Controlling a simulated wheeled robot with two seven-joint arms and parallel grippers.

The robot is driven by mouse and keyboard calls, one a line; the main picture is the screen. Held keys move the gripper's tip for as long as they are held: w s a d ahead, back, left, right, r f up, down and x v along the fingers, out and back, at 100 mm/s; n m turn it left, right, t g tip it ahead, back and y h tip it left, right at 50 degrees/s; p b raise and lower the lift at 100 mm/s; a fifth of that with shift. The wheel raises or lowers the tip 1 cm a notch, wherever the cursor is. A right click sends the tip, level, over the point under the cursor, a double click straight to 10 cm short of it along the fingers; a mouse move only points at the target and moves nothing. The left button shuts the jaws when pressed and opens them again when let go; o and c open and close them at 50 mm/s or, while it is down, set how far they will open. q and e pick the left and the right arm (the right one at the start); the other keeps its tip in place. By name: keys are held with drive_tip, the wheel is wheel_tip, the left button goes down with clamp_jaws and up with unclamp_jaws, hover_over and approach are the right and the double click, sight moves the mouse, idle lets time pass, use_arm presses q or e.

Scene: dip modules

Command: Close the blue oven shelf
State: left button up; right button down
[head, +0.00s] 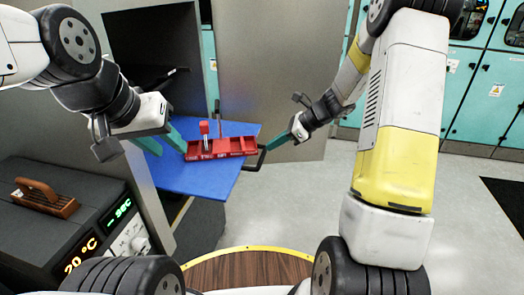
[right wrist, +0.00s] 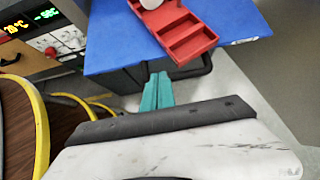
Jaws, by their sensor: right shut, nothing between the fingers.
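The blue oven shelf (head: 200,178) is pulled out of the dark oven opening (head: 150,45) and juts toward me. A black handle (head: 257,160) is at its right front edge. A red tray (head: 222,146) with compartments lies on the shelf. My left gripper (head: 166,147) is at the shelf's left side by the red tray, with its teal fingers apart. My right gripper (head: 270,146) is shut and empty beside the handle. In the right wrist view its fingers (right wrist: 158,88) are together, close to the black handle (right wrist: 190,82); I cannot tell whether they touch.
The open grey oven door (head: 270,70) stands behind the shelf. A dark device (head: 50,220) with temperature displays and a brown handle is at the lower left. A round wooden surface (head: 245,268) is at the bottom.

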drive_tip(key=x, duration=1)
